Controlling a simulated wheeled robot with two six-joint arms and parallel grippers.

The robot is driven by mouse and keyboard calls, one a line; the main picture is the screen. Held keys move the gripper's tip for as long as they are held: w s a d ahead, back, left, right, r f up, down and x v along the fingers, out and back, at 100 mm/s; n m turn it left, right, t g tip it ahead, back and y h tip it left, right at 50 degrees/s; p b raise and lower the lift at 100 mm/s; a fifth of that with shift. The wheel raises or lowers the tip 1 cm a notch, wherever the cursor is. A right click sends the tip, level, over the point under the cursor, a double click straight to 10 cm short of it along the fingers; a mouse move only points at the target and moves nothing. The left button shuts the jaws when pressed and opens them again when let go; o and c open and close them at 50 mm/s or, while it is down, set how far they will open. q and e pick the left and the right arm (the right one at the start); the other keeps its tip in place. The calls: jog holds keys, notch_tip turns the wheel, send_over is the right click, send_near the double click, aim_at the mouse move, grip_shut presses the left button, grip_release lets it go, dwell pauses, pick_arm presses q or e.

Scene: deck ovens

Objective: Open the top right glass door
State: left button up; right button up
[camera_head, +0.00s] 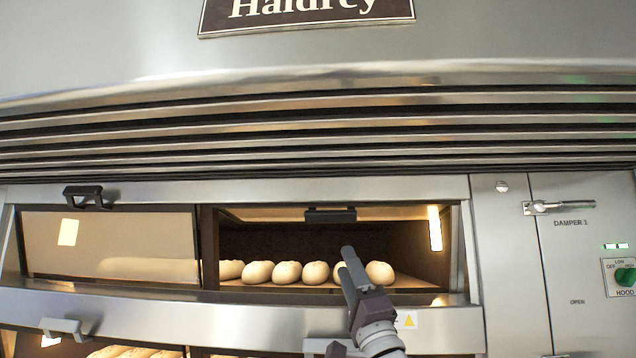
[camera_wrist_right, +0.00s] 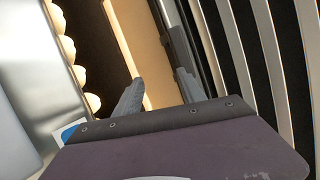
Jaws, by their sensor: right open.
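The top right glass door (camera_head: 270,214) shows as a narrow tan strip along the top of the right-hand opening, seemingly tilted inward. Its black handle (camera_head: 330,214) is at the strip's middle. The handle (camera_wrist_right: 175,38) also shows in the right wrist view, beside the tan panel (camera_wrist_right: 140,45). My right gripper (camera_head: 347,264) is open and empty, in front of the opening and below the handle in the head view. Its fingers (camera_wrist_right: 158,88) point towards the panel and handle; contact cannot be told. My left gripper is not in view.
Several pale buns (camera_head: 287,272) lie inside the opening behind my right gripper. The top left door (camera_head: 110,245) is shut, with a black handle (camera_head: 88,195). Lower-deck handles (camera_head: 65,328) stick out below. Slatted hood vents (camera_head: 320,125) hang above; a control panel (camera_head: 622,278) stands right.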

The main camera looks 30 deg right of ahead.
aim_at(332, 218)
jog(key=s+a+r+n+g+y+p, duration=0.1)
jog(key=s+a+r+n+y+p, duration=0.15)
jog(key=r+p, duration=0.25)
jog(key=shift+h, duration=0.45)
jog(key=p+x, duration=0.4)
jog(key=x, duration=0.1)
jog(key=p+x, duration=0.2)
jog(key=shift+w+d+r, duration=0.15)
jog(key=shift+d+r, duration=0.15)
jog(key=shift+w+d+r, duration=0.15)
jog(key=shift+w, duration=0.3)
jog(key=shift+c, duration=1.2)
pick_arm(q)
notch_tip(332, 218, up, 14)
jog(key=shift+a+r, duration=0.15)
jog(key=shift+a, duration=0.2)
pick_arm(e)
grip_shut()
jog(key=shift+s, duration=0.1)
